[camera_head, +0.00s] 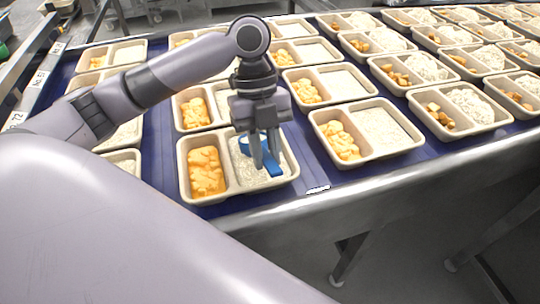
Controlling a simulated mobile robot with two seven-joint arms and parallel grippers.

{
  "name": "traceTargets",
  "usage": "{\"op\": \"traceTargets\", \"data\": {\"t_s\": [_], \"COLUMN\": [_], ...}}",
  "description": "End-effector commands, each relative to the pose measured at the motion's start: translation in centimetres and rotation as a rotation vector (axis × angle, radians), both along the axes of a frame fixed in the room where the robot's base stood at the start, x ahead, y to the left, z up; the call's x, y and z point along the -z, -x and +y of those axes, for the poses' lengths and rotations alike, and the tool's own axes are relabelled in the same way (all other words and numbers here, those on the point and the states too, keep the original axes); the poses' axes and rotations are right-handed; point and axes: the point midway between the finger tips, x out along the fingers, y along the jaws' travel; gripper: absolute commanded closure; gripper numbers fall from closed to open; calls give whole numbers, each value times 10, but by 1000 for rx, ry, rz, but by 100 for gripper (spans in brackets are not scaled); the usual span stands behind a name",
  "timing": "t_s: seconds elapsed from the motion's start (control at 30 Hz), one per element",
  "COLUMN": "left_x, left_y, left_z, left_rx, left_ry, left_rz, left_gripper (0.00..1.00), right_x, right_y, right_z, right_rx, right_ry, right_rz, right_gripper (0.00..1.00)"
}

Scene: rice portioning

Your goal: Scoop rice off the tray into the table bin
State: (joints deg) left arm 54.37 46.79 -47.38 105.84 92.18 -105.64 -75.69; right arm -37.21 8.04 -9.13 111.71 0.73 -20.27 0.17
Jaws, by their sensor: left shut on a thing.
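My left gripper (264,160) points down and is shut on a blue scoop (274,170). The scoop is at the right compartment of the nearest two-part tray (228,188), low over or in the white rice (246,177); I cannot tell whether it touches. The gripper fingers hide part of the scoop. Orange-yellow chunks (206,172) fill the left compartment of this tray. I cannot make out a table bin in this view. My right gripper is not in view.
A blue conveyor (160,168) carries many similar trays in rows. Another tray (366,157) stands close on the right, with chunks and a white layer. Trays farther right hold heaped rice (470,105). A metal rail (370,184) runs along the near edge.

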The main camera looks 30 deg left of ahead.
Motion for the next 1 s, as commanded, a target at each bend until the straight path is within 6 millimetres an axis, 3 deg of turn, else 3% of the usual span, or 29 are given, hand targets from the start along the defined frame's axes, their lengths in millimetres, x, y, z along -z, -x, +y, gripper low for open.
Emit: {"op": "traceTargets", "data": {"t_s": [0.57,1.0], "left_x": [0,-2], "left_y": [-4,22], "left_z": [5,-27], "left_rx": [1,3], "left_ry": [0,0], "left_rz": [0,2], "left_gripper": [100,100], "right_x": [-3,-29], "right_y": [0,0], "right_z": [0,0], "right_rx": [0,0], "right_ry": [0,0], "right_rz": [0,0], "right_gripper": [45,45]}}
